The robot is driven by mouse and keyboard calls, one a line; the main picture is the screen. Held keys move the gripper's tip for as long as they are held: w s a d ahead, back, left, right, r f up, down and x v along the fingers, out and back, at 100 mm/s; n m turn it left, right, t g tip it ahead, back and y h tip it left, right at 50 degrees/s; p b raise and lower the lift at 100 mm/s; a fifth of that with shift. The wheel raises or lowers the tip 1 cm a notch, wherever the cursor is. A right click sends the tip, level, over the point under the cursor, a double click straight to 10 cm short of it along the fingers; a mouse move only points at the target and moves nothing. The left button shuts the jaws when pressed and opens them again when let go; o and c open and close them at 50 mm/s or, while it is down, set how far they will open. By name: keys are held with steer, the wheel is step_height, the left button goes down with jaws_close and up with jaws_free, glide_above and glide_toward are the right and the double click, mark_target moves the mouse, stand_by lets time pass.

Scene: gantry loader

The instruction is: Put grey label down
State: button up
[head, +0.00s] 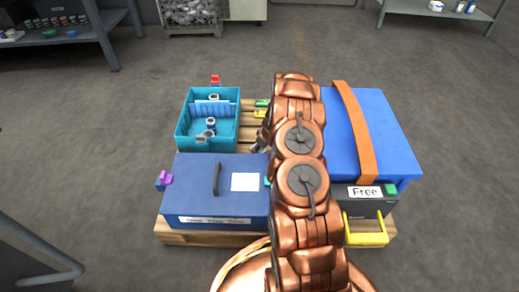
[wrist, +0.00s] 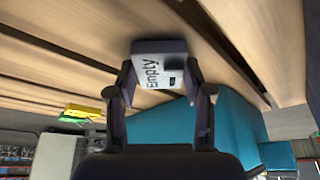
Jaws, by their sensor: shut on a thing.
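My gripper (wrist: 160,80) is shut on the grey label (wrist: 158,68), a small dark grey block with a white face reading "Empty". In the wrist view the label is close against the wooden slats of the pallet (wrist: 235,50); I cannot tell whether it touches them. In the head view my gripper (head: 260,143) is low over the pallet, between the teal crate and my arm. The label is hidden or too small to make out there.
The teal crate (head: 178,133) holds several items. A blue lidded box (head: 200,190) stands in front, and a blue box (head: 390,130) with an orange strap stands right. A "Free" label (head: 364,192) is at the front right. Green (head: 262,103) and yellow (head: 260,114) pieces lie behind my gripper.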

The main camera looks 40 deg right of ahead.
steer(key=shift+f, duration=0.2)
steer(key=o, duration=1)
steer(key=shift+r, duration=0.1)
steer(key=shift+o, duration=0.2)
